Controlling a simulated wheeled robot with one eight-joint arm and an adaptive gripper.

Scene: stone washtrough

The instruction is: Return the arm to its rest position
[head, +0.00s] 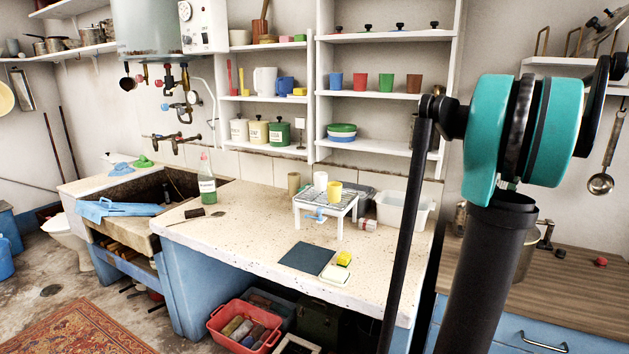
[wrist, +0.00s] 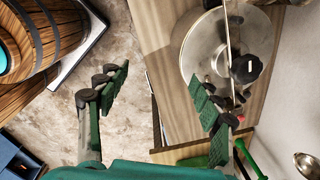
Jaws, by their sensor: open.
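My gripper (wrist: 162,95) shows in the wrist view with its two green-padded fingers spread wide apart. Nothing is between the fingers; bare floor and the edge of a wooden worktop show behind the gap. In the head view my arm, with its teal joint and dark links, rises at the right side, and the gripper itself is out of the picture.
The wooden worktop (head: 590,268) lies right of my arm in the head view. In the wrist view a round metal lid (wrist: 205,50) appears behind the right finger, and a wooden barrel (wrist: 65,35) stands left.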

